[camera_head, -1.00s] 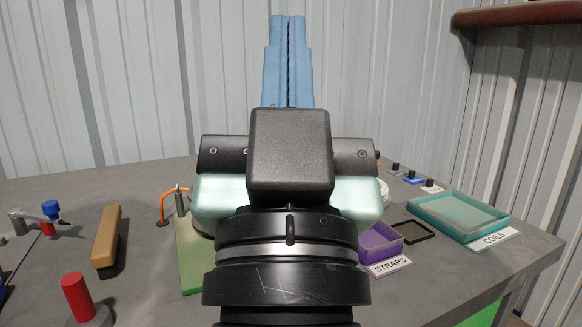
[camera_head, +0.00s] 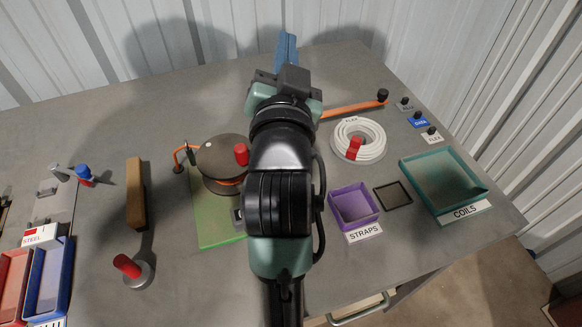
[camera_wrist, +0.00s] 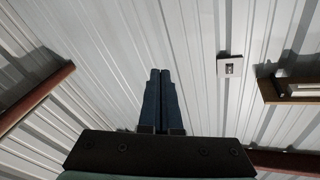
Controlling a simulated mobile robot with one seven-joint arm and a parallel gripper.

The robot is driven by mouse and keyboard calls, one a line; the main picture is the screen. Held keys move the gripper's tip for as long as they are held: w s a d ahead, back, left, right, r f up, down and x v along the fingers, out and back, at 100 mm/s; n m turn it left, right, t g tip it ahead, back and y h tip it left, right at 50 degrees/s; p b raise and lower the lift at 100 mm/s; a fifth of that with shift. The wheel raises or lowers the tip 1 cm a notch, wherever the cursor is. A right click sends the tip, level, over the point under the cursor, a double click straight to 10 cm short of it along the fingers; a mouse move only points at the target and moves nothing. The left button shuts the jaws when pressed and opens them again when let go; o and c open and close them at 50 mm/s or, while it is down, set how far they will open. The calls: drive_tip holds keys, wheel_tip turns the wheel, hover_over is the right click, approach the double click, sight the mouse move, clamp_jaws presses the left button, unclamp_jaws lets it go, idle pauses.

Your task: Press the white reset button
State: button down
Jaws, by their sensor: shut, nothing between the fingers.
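My gripper (camera_head: 287,40) points away toward the corrugated wall at the back of the bench. In the wrist view its two blue fingers (camera_wrist: 160,75) lie side by side, shut and empty, with the wall beyond them. A small white plate (camera_wrist: 223,68) with a dark centre is on the wall, right of the fingertips and apart from them. I cannot tell whether it carries the white reset button. No clearly readable reset button shows in the head view, and my arm hides part of the bench middle.
A reel (camera_head: 220,160) stands on a green mat (camera_head: 217,235) left of my arm. To the right are a white cable coil (camera_head: 372,150), a purple tray (camera_head: 372,207) and a teal tray (camera_head: 415,180). A brown block (camera_head: 136,195) lies left. A shelf (camera_wrist: 295,88) is on the wall.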

drive_tip(key=s+f+m+g+p, duration=0.5)
drive_tip(key=s+f+g+p, duration=0.5)
drive_tip(key=p, duration=2.2)
drive_tip(key=shift+s+f+h+p, duration=0.15)
drive_tip(key=shift+f+h+p, duration=0.15)
drive_tip(key=shift+f, duration=0.1)
drive_tip(key=shift+f, duration=0.1)
wheel_tip(320, 180, down, 9)
drive_tip(key=b, duration=0.7)
drive_tip(key=shift+r+b, duration=0.2)
drive_tip(key=shift+b, duration=0.2)
drive_tip(key=shift+f+b, duration=0.35)
drive_tip(key=shift+f, duration=0.05)
